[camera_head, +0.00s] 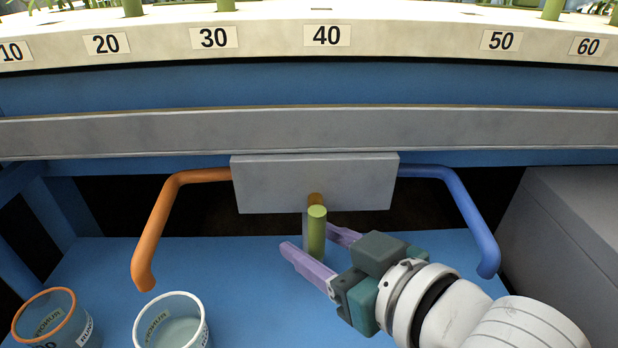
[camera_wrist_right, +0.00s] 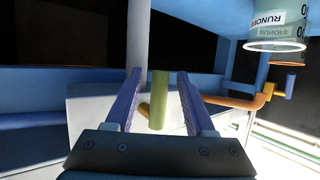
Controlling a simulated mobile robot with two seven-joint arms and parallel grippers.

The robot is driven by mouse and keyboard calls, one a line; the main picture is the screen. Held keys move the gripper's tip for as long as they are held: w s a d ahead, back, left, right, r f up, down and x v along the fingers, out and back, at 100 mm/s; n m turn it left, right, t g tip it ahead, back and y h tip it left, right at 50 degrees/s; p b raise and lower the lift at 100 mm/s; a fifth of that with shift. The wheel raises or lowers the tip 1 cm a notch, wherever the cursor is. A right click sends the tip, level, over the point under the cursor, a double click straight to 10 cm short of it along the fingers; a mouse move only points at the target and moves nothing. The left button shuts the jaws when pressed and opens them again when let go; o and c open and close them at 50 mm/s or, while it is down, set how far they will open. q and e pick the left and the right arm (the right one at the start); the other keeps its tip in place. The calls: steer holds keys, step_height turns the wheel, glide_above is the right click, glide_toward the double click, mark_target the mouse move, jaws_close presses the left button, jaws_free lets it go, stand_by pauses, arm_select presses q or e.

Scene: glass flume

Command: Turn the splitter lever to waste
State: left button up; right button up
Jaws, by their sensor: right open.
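The splitter box (camera_head: 315,183) is a grey block under the flume rail. An orange-brown pivot (camera_head: 315,199) shows at its lower middle. The lever's yellow-green handle (camera_head: 316,230) sticks out below the pivot, near the middle, leaning to neither side clearly. My right gripper (camera_head: 309,239) is open, with one purple finger on each side of the handle. In the right wrist view the handle (camera_wrist_right: 158,100) stands between the two open fingers, with a gap showing on both sides. No waste marking is legible. My left gripper is not in view.
An orange pipe (camera_head: 157,225) leaves the box leftward, a blue pipe (camera_head: 465,205) rightward. An orange-rimmed beaker (camera_head: 45,322) and a white-rimmed beaker (camera_head: 172,325) stand at lower left. A grey block (camera_head: 565,235) stands at right. The blue floor (camera_head: 235,275) left of my gripper is clear.

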steer(key=p+v, duration=0.3)
steer(key=v, duration=0.7)
steer(key=shift+p, duration=0.3)
steer(key=shift+r, duration=0.1)
